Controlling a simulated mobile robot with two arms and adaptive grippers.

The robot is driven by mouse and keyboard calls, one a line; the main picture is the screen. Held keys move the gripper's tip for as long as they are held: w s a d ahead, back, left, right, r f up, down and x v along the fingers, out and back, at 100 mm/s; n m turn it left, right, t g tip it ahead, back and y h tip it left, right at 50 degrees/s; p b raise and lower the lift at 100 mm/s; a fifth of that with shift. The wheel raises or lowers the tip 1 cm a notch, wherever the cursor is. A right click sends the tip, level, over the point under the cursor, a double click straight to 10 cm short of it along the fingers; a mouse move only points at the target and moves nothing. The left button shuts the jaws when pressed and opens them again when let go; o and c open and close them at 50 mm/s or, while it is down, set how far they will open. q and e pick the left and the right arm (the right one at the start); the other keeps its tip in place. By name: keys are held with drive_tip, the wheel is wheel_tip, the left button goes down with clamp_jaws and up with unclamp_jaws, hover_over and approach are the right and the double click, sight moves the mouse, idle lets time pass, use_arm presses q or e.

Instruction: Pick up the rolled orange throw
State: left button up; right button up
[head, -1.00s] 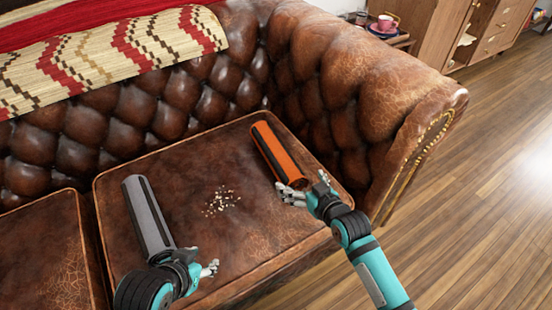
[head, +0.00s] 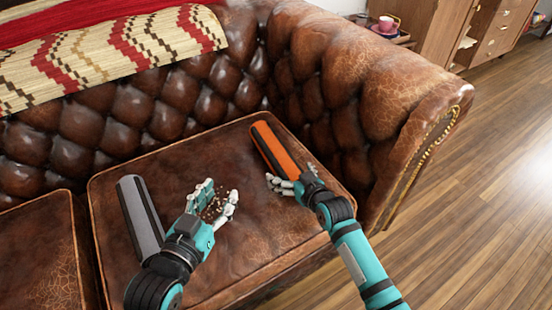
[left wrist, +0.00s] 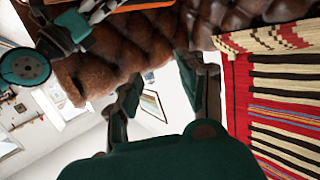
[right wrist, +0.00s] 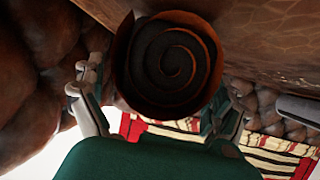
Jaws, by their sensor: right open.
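The rolled orange throw (head: 277,146), orange with a dark stripe, lies on the brown leather seat near the right armrest. My right gripper (head: 291,180) is at its near end. In the right wrist view, the throw's spiral end (right wrist: 170,64) sits between the spread fingers of the right gripper (right wrist: 160,112); I cannot tell whether they touch it. My left gripper (head: 219,205) hovers over the seat, left of the throw and apart from it. Its fingers are spread and empty, as the left wrist view (left wrist: 163,95) also shows.
A grey roll (head: 140,218) lies on the seat left of my left gripper. Crumbs (head: 224,198) lie under that hand. The tufted backrest (head: 110,120) and armrest (head: 385,100) border the seat. A patterned blanket (head: 110,50) hangs over the back. A pink cup (head: 387,23) stands beyond.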

drive_tip(key=shift+w+a+f, duration=0.15)
drive_tip(key=shift+w, duration=0.1)
use_arm(q)
drive_tip(key=shift+w+d+r+t, duration=0.15)
drive_tip(key=shift+r+t, duration=0.25)
drive_tip(key=shift+r, duration=0.25)
use_arm(e)
drive_tip(key=shift+c, duration=0.4)
drive_tip(key=c, duration=1.2)
drive_tip(key=shift+o, duration=0.2)
drive_tip(key=shift+r, duration=0.2)
